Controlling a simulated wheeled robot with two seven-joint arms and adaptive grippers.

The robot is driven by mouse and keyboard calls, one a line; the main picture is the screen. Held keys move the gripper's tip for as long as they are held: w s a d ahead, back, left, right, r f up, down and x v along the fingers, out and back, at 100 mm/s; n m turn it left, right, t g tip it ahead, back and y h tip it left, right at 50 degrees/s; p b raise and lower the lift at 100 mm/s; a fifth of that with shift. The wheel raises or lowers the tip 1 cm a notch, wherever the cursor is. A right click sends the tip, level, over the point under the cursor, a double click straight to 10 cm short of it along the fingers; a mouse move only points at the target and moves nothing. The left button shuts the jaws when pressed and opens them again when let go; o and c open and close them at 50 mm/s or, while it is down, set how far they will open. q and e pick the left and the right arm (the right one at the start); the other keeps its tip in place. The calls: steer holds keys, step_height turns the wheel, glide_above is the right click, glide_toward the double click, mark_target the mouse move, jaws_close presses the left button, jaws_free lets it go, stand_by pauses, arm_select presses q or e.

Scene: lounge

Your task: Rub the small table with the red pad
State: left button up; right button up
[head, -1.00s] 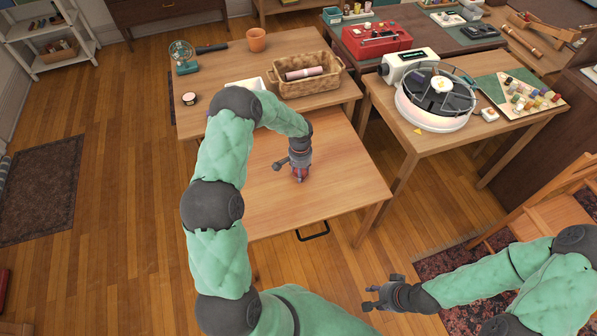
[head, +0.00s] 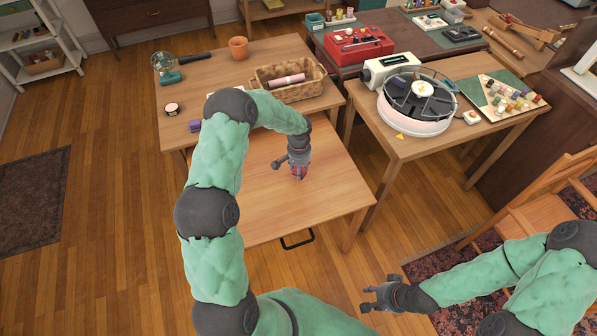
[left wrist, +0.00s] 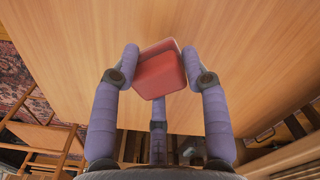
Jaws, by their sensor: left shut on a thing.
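The red pad (left wrist: 160,75) is held between the purple fingers of my left gripper (left wrist: 160,80) in the left wrist view. In the head view, my left gripper (head: 298,168) points down over the small table (head: 320,200), with a bit of red at its tips. The pad is at or just above the wooden top; I cannot tell whether it touches. The tabletop also fills much of the left wrist view (left wrist: 255,60). My right gripper (head: 372,299) is empty, its fingers apart, low at the front, clear of the table.
Behind the small table, a wooden table holds a wicker basket (head: 268,91), a clay pot (head: 238,48), a small fan (head: 167,70) and a purple object (head: 195,126). A table at right carries a round white-rimmed device (head: 415,117). A wooden chair (head: 545,210) stands at right.

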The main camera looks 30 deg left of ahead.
arm_select(q)
steer(key=shift+w+r+p, duration=0.15)
steer(key=shift+r+p, duration=0.3)
steer(key=shift+r, duration=0.5)
steer(key=shift+r+p, duration=0.75)
steer(key=shift+r, duration=0.6)
